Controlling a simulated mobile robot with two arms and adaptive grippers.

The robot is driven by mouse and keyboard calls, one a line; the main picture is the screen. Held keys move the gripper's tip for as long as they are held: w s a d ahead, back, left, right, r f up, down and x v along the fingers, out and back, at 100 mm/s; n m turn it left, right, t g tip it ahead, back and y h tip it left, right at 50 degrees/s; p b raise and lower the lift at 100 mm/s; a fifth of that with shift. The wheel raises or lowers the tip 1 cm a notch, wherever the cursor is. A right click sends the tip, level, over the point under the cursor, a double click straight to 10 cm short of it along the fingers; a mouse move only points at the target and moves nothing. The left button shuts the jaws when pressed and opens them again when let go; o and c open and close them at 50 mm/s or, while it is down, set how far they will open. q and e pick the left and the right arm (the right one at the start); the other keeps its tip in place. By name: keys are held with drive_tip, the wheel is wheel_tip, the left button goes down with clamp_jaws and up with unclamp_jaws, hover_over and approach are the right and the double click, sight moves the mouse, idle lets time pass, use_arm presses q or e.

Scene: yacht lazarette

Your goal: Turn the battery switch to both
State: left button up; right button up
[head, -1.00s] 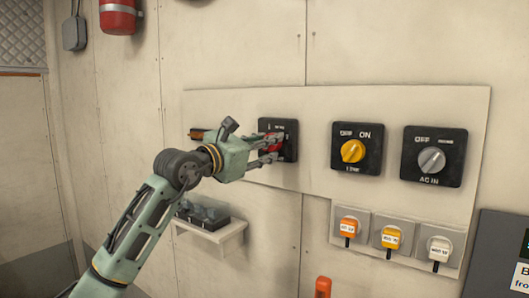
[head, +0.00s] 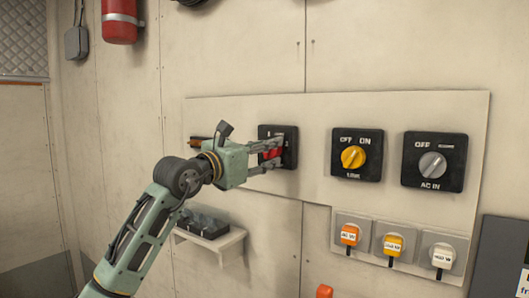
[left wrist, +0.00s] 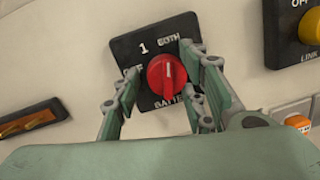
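The battery switch is a black plate (left wrist: 127,62) with a red knob (left wrist: 168,78), on a pale wall panel. In the left wrist view I read "1" and "BOTH" above the knob and part of "OFF" at its left. The knob's white mark points up in the picture, roughly toward "BOTH". The plate also shows in the head view (head: 291,133), its knob partly behind my fingers. My left gripper (left wrist: 158,92) is open, one finger on each side of the knob; the left finger looks apart from it, and contact on the right is unclear. My right gripper is out of view.
Right of it are a yellow-knob switch (head: 353,158) and a grey-knob AC IN switch (head: 432,165). Several tagged sockets (head: 394,243) sit below these. A small shelf (head: 222,242) holding dark items is under my left arm. A red cylinder (head: 119,22) hangs upper left.

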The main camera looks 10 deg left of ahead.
use_arm(q)
drive_tip(key=shift+o, duration=0.7)
drive_tip(key=shift+a+r, duration=0.15)
drive_tip(key=shift+s, duration=0.1)
drive_tip(key=v, duration=1.2)
